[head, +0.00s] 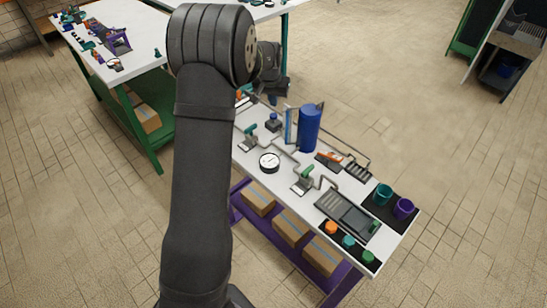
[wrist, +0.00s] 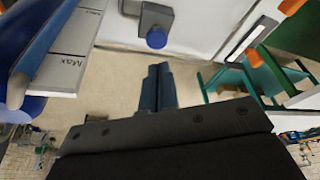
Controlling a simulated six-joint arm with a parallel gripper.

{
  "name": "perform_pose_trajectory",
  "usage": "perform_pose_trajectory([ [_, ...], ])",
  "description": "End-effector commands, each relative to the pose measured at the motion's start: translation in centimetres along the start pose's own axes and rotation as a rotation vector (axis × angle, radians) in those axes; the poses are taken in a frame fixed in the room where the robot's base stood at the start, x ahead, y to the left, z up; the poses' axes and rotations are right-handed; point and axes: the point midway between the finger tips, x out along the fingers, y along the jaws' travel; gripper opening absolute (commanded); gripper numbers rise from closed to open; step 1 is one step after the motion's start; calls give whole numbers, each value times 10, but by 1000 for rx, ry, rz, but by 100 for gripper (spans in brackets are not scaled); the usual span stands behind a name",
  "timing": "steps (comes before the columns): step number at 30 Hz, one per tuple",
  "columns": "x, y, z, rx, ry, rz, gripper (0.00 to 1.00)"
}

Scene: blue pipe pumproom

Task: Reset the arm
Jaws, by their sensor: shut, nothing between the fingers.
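My arm rises through the middle of the head view and bends at the top toward the far end of the white-topped workbench (head: 285,165). My gripper (wrist: 158,72) shows in the wrist view with its two fingers together and nothing held. In the head view the gripper is mostly hidden behind my arm. In the wrist view a grey box with a round blue knob (wrist: 156,39) lies just beyond the fingertips, apart from them.
A blue cylinder (head: 310,128), a round gauge (head: 269,162), valves and pipes stand on the bench. A second table (head: 130,65) stands left. Open tiled floor lies right.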

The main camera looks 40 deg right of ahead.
Motion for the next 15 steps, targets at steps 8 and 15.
perform_pose_trajectory([
  [8, -16, 0, -6, -1, 3, 0, 0],
  [15, -17, 0, -6, -2, 4, 0, 0],
])
